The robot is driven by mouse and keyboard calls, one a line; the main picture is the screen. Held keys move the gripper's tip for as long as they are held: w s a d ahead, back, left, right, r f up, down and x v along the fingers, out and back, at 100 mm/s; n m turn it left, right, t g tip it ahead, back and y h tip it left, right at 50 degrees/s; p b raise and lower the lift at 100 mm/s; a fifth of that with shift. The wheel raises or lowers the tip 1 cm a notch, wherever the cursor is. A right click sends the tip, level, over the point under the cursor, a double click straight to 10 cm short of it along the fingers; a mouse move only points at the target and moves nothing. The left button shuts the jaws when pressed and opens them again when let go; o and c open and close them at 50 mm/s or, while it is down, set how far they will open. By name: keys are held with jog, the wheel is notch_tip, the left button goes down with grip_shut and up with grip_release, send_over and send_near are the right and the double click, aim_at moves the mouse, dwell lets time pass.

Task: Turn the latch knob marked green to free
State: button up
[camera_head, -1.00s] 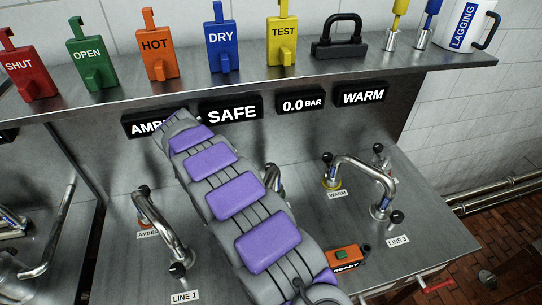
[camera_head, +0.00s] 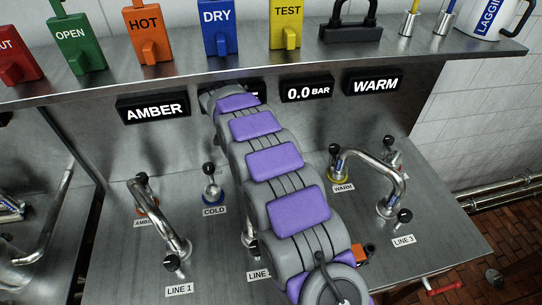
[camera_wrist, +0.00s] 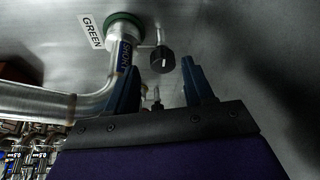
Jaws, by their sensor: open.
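In the wrist view, a white label reading GREEN (camera_wrist: 91,32) lies beside a green collar (camera_wrist: 124,20) at the end of a metal pipe (camera_wrist: 40,105). A black knob (camera_wrist: 162,60) on a thin metal stem stands just right of the collar. My gripper (camera_wrist: 160,72) is open, its two blue fingers apart. In this view the knob appears between and slightly beyond the fingertips; contact is not visible. A smaller dark fitting (camera_wrist: 156,93) shows between the fingers. In the head view my arm hides the gripper, and I cannot make out the green-marked knob.
Pipes by the AMBER (camera_head: 145,223) and WARM (camera_head: 343,188) labels flank my arm, with a fitting near the COLD label (camera_head: 214,211). A shelf (camera_head: 110,88) with coloured tags runs behind. One dark display is partly hidden by my arm.

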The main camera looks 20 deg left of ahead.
jog(key=f, duration=0.1)
jog(key=w+d+f, duration=0.1)
jog(key=w+d+f+b, duration=0.1)
jog(key=shift+w+d+f, duration=0.15)
jog(key=shift+w+f, duration=0.1)
jog(key=shift+w+d+f, duration=0.1)
jog(key=shift+w+f, duration=0.1)
jog(key=shift+f, duration=0.45)
jog(key=shift+d+r, duration=0.1)
jog(key=shift+d, duration=0.1)
